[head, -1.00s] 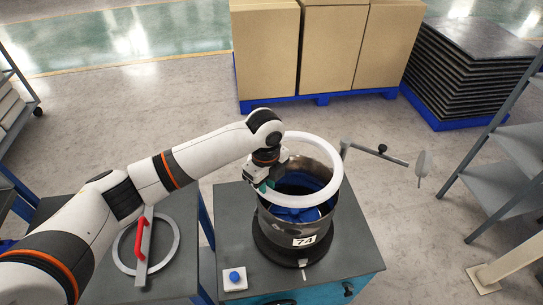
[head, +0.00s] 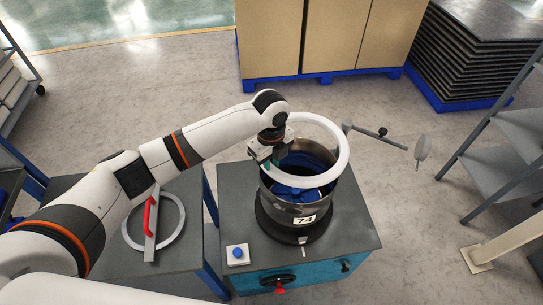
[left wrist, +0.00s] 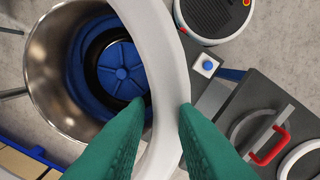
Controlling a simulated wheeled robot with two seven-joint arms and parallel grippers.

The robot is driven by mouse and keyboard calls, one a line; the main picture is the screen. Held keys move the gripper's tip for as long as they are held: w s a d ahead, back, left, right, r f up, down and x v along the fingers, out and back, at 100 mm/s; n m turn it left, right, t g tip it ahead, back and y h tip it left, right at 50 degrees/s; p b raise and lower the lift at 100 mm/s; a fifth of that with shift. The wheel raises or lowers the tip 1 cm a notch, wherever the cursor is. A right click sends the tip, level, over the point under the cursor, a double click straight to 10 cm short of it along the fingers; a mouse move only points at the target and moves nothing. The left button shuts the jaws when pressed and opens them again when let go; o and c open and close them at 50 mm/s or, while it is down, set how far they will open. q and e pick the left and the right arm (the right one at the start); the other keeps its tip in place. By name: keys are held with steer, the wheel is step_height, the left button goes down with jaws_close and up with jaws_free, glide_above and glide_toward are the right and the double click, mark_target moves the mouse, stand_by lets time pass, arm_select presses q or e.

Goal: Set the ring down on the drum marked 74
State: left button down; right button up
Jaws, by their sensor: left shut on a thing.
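A white ring (head: 341,150) is held by my left gripper (head: 270,154), which is shut on the ring's left side. The ring is above the open top of the steel drum (head: 291,213) marked 74 and appears shifted to the right of its mouth. In the left wrist view the green fingers pinch the ring (left wrist: 163,60), and the drum (left wrist: 45,75) lies below it with a blue spoked part (left wrist: 122,68) inside. Whether the ring touches the drum's rim is unclear. My right gripper is not in view.
The drum stands on a dark-topped teal cabinet (head: 352,229) with a blue button box (head: 237,254). On the left table (head: 190,262) lies a grey ring (head: 177,232) with a red-handled bar (head: 149,218).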

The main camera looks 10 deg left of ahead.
mark_target(271, 174)
arm_select(q)
steer(key=shift+r, duration=0.1)
steer(key=shift+f+b, duration=0.65)
steer(key=shift+b, duration=0.05)
steer(key=shift+f+b, duration=2.6)
steer(key=shift+f, duration=1.1)
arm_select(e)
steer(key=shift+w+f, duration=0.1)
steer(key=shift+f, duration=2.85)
arm_select(q)
steer(key=c, duration=1.2)
jaws_free()
steer(key=shift+o, duration=0.2)
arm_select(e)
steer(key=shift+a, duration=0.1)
